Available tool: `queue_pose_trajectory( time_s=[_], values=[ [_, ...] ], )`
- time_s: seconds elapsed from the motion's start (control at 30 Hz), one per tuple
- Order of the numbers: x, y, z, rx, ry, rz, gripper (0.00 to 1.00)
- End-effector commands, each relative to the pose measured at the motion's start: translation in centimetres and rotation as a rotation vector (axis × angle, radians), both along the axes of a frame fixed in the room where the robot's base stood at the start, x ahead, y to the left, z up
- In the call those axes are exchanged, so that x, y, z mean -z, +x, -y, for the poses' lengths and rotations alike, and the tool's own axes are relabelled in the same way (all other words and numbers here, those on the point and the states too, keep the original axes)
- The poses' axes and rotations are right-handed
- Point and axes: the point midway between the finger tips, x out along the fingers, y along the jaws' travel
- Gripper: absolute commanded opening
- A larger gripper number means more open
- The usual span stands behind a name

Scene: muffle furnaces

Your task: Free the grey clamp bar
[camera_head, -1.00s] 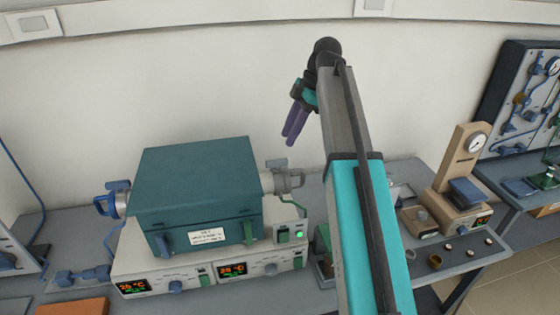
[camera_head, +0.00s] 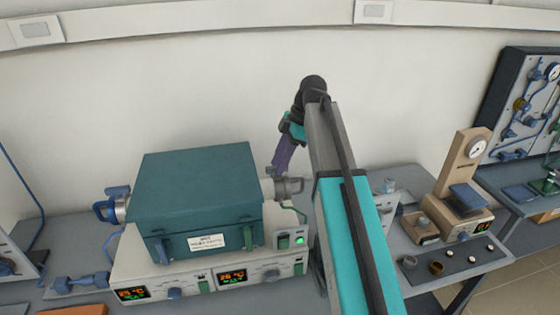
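The grey clamp (camera_head: 288,187) sticks out from the right side of the teal furnace box (camera_head: 200,180). I take its grey part as the clamp bar, but it is small and its exact hold on the box is hard to make out. My gripper (camera_head: 278,168), with purple fingers, points down just above and behind the grey clamp in the picture. I cannot tell whether the fingertips touch it. The fingers overlap in this view, so their opening is hidden. A blue-handled clamp (camera_head: 112,205) is on the box's left side.
The box stands on a white control unit (camera_head: 190,285) with lit displays. My arm covers part of the bench right of it. A beige press-like device (camera_head: 460,190) and small round parts (camera_head: 437,267) stand farther right. The wall is close behind.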

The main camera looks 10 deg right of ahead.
Motion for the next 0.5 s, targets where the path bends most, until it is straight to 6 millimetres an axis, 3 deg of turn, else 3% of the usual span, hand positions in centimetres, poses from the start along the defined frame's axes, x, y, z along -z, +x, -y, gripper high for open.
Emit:
queue_pose_trajectory(
  time_s=[0.27, 0.43, 0.5],
  values=[
    [0.05, 0.01, 0.0, 0.0, 0.0, 0.0, 0.33],
    [0.04, 0.0, 0.01, 0.0, 0.0, 0.0, 0.04],
    [0.04, 0.0, 0.02, 0.0, 0.0, 0.0, 0.0]
  ],
)
